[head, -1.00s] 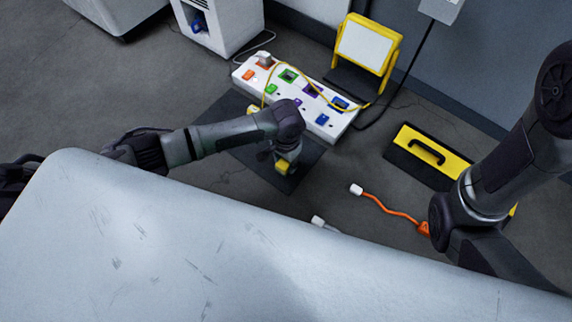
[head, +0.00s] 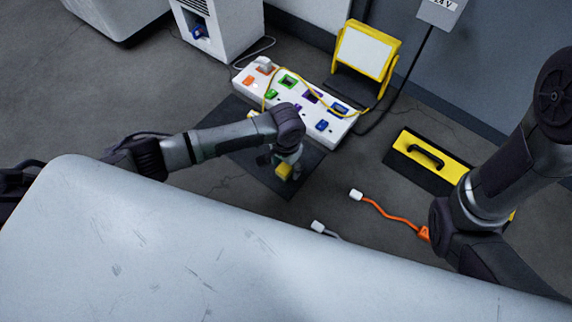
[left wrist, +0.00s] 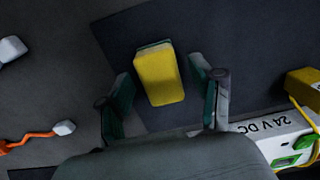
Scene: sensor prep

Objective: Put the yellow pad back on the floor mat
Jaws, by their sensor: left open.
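The yellow pad (head: 284,172) is a small yellow block by my left gripper (head: 277,163), over the front part of the dark floor mat (head: 237,113). In the left wrist view the pad (left wrist: 160,78) lies between the two spread fingers, with a visible gap on each side. The dark mat (left wrist: 215,35) is beneath and around it. Contact between pad and mat is hard to confirm, but the pad looks to be lying on it. My left gripper is open. My right arm stands at the right; its gripper is hidden.
A white panel (head: 273,98) with coloured sockets and a yellow cable stands at the mat's back edge. A yellow work lamp (head: 366,50) is behind it. A black-and-yellow handled block (head: 428,160) and an orange cable (head: 390,212) lie to the right. A pale surface (head: 200,245) fills the foreground.

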